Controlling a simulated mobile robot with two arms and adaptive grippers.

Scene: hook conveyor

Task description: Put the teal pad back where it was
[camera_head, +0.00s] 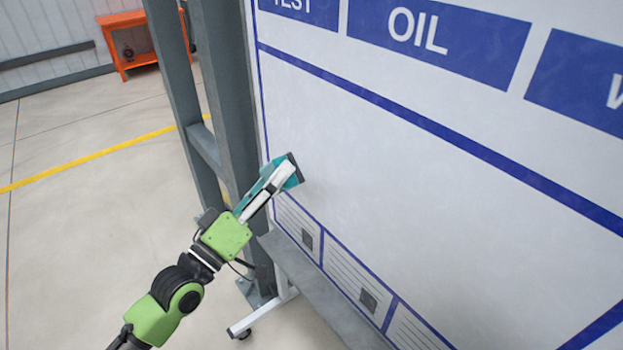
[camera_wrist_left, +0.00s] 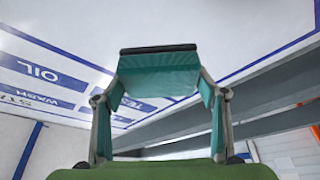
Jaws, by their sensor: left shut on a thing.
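My left gripper (camera_head: 279,177) comes in from the lower left in the head view and is shut on the teal pad (camera_head: 292,181). The pad has a dark strip along its far edge. In the left wrist view the teal pad (camera_wrist_left: 158,77) spans between the two fingers, with the dark strip at the top. The gripper and pad are in front of the left part of the whiteboard (camera_head: 400,180), above its grey ledge (camera_head: 318,286). I cannot tell whether the pad touches the board. My right gripper is not in view.
A grey steel post (camera_head: 226,85) stands close behind the board's left edge. A white caster foot (camera_head: 262,316) sticks out below it. An orange cart (camera_head: 130,45) is far back on the left. The floor at left is open, crossed by a yellow line (camera_head: 95,158).

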